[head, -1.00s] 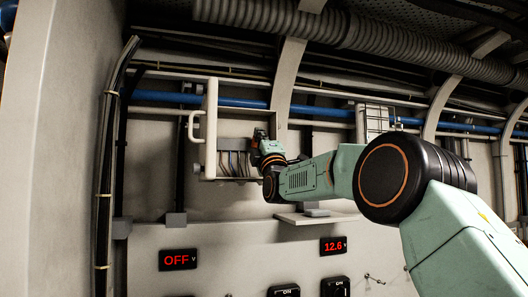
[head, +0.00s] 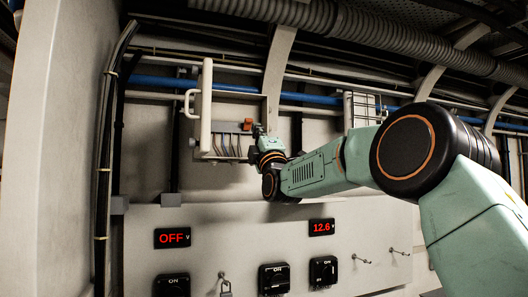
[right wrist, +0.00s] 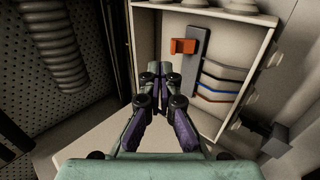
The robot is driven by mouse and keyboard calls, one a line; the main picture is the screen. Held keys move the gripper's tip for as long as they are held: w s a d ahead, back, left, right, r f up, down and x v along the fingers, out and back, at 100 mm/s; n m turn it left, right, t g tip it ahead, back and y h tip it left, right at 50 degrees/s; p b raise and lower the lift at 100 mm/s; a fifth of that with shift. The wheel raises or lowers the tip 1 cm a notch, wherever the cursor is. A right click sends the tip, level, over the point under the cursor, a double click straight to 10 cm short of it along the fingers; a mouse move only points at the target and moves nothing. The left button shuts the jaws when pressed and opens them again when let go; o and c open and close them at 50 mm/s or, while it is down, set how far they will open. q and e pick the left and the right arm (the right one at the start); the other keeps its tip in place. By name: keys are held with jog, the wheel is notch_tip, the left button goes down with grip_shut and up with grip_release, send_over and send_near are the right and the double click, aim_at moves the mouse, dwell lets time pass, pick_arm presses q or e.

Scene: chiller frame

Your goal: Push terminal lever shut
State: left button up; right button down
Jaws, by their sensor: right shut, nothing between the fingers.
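The orange terminal lever (head: 247,124) sits on a grey terminal block (head: 229,128) inside an open wall box. In the right wrist view the lever (right wrist: 184,46) sticks out to the left from the upper part of the grey block (right wrist: 196,60). My right gripper (head: 259,130) is shut and empty, close beside the lever in the head view. In the right wrist view its closed fingertips (right wrist: 159,68) point into the box, below and left of the lever, with a visible gap between them. My left gripper is not in view.
The box's door (head: 207,105) stands open at left with a white handle (head: 189,103). Below are a panel with an OFF display (head: 172,238), a 12.6 display (head: 321,227) and black switches (head: 274,279).

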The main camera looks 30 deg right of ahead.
jog(key=b+v, duration=0.2)
jog(key=v, duration=0.4)
jog(key=shift+d, duration=0.2)
